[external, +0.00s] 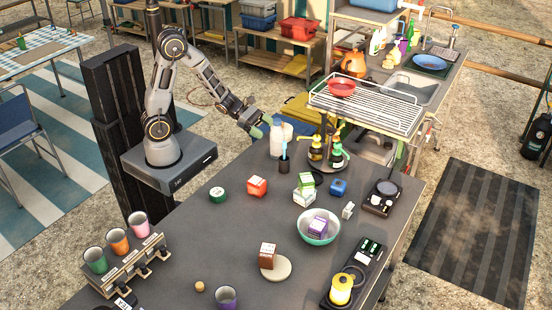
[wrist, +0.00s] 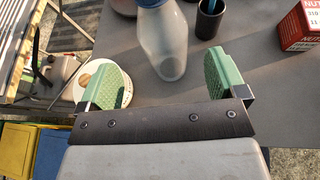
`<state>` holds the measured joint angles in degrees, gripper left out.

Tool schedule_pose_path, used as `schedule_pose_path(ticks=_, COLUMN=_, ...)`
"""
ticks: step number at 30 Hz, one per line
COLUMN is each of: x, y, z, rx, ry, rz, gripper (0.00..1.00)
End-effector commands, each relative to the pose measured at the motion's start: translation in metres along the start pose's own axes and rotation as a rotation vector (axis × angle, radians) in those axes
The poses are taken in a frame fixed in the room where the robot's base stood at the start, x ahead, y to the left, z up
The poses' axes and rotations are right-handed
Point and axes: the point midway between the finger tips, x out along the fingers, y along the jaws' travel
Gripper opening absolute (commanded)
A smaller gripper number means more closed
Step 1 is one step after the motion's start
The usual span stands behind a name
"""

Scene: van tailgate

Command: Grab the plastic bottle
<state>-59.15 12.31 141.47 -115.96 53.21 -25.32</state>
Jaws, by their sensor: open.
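A translucent, whitish plastic bottle (wrist: 165,48) shows in the wrist view, ahead of and between my gripper's fingers; its narrow end runs up to the top edge of that frame, with a bluish part there. In the external view the bottle (external: 276,141) is at the far edge of the dark table, right beside my gripper (external: 264,125) and partly overlapping other pale shapes. My gripper also fills the lower wrist view (wrist: 163,72). Its green-padded fingers are wide apart, with a gap on each side of the bottle and nothing held.
A white round-topped container (wrist: 103,82) lies under the left finger in the wrist view. A dark cup with a blue-handled item (wrist: 210,20) stands right of the bottle, and a red carton (wrist: 299,27) farther right. A tray of pump bottles (external: 327,165) is nearby.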

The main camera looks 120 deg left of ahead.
Motion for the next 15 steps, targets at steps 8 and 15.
schedule_pose_path(ticks=8, x=0.019, y=0.0, z=-0.001, rx=0.0, ry=0.001, rz=0.0, gripper=0.9)
schedule_pose_path(ticks=15, x=0.045, y=-0.005, z=-0.003, rx=0.001, ry=0.002, rz=-0.004, gripper=0.9)
